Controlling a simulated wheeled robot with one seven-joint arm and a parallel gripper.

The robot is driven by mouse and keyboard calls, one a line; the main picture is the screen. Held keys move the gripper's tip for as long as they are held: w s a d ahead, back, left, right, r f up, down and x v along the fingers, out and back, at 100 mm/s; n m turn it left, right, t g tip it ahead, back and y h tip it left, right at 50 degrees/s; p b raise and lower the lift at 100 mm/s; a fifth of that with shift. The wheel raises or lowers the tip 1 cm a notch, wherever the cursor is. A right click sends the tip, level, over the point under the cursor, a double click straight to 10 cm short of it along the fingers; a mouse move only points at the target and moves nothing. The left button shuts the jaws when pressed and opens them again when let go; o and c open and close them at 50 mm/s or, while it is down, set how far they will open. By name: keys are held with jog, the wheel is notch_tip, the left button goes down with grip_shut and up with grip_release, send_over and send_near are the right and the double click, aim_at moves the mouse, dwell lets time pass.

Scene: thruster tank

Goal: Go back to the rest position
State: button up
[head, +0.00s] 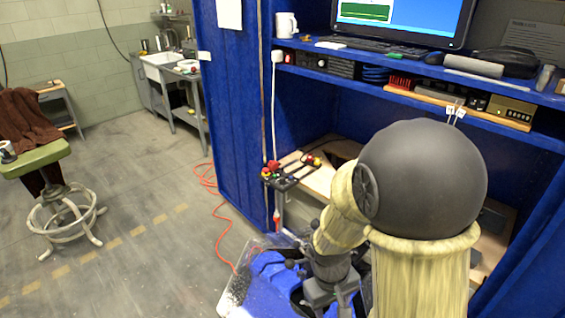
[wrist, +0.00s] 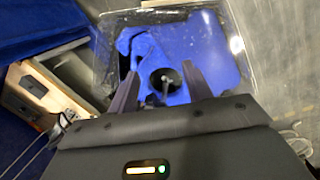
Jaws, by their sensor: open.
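My gripper (wrist: 160,90) shows in the wrist view with its two dark fingers apart and nothing between them. It points down toward a clear-walled tank (wrist: 222,28) with a blue body inside (wrist: 190,45) that has a round dark opening (wrist: 166,80). A thin grey post stands at that opening, between the fingers in the picture; I cannot tell how far below them it is. In the head view my arm reaches down over the tank (head: 234,295) at the bottom, and its large dark joint hides part of the bench.
A blue workstation (head: 232,130) with shelves, a monitor (head: 400,18) and a white mug (head: 286,24) stands close by. A small control panel (head: 290,180) juts beside the tank. An orange cable (head: 226,225) lies on the floor. A stool (head: 35,158) stands at left, with open floor between.

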jog(key=s+d+r+m+t+y+p, duration=0.1)
jog(key=d+r+m+t, duration=0.1)
jog(key=d+r+m, duration=0.2)
notch_tip(320, 180, up, 3)
jog(key=shift+s+r+t, duration=0.15)
jog(key=shift+r+t, duration=0.05)
jog(key=shift+t, duration=0.2)
dwell(0.8)
